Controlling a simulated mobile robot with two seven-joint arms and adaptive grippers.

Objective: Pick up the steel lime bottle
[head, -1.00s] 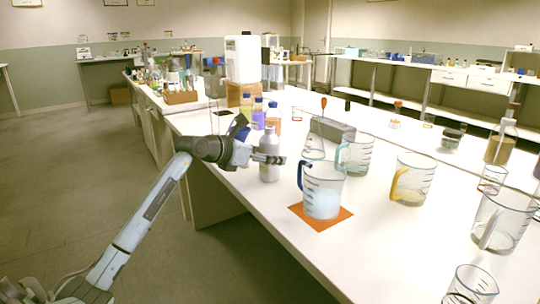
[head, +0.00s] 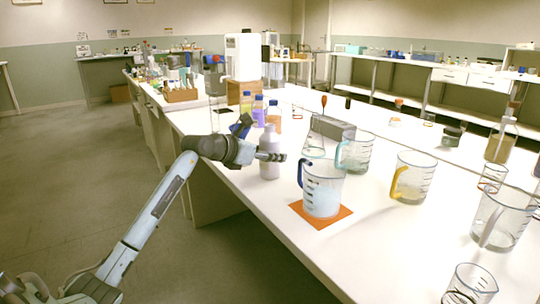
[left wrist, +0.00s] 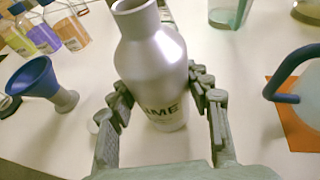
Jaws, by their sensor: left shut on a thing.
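The steel lime bottle (head: 269,142) is a silver bottle with dark lettering ending in "IME", which shows in the left wrist view (left wrist: 152,70). It stands upright near the left edge of the white bench. My left gripper (head: 272,157) is shut on its body, with a finger on each side in the left wrist view (left wrist: 160,95). I cannot tell whether the bottle's base touches the bench. My right gripper is not in view.
A blue-handled jug (head: 323,190) stands on an orange mat (head: 338,216) to the right. More jugs and glassware crowd the right side.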

